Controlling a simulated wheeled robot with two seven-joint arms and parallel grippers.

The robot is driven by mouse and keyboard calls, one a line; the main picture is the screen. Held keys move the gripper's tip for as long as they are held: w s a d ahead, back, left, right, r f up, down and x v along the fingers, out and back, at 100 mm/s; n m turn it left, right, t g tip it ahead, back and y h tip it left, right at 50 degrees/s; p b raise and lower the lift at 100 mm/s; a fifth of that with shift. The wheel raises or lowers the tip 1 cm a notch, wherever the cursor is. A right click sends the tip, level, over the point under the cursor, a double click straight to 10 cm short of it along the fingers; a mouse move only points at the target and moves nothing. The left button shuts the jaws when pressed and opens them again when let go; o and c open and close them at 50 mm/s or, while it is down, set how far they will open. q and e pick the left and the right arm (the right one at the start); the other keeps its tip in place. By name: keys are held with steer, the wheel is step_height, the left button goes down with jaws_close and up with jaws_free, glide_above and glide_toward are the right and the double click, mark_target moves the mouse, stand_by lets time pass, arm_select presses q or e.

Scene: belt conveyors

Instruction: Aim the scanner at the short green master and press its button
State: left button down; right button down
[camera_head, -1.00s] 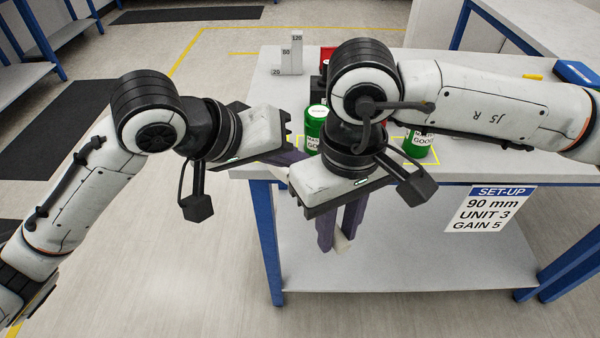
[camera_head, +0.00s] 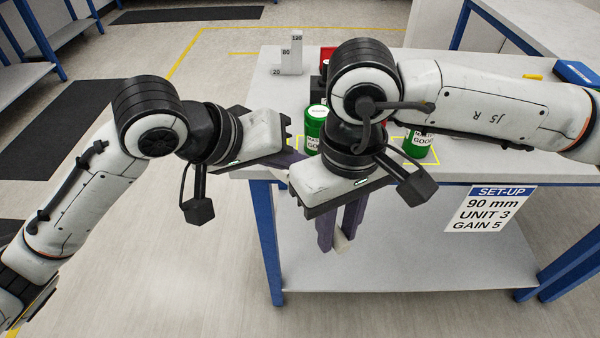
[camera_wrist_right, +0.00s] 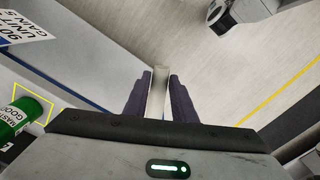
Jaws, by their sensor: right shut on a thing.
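My right gripper (camera_head: 342,232) is shut on a pale, slim thing (camera_head: 343,241), held out past the table's front edge. In the right wrist view this pale thing (camera_wrist_right: 158,92) stands between the two purple fingers; I cannot tell whether it is the scanner, and no button shows. One green master (camera_head: 314,135) stands upright on the table behind the grippers. Another green master (camera_head: 420,152) stands to the right, its top hidden by my right arm, so their heights are hard to compare. My left gripper (camera_head: 283,156) is beside the right one, its fingers mostly hidden.
The white table (camera_head: 462,165) has yellow-outlined areas and blue legs. A stepped gauge block (camera_head: 292,55) marked 20, 60, 120 stands at the back left. A set-up sign (camera_head: 489,208) reads 90 mm, unit 3, gain 5. Red and black items behind my right arm are partly hidden.

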arm_select(q)
steer(key=shift+f, duration=0.55)
stand_by(0.6)
steer(key=shift+r, duration=0.85)
steer(key=shift+r, duration=0.1)
step_height(320, 180, up, 5)
steer(key=shift+f, duration=0.1)
stand_by(0.5)
steer(key=shift+s+f, duration=0.1)
arm_select(e)
steer(key=shift+s, duration=0.1)
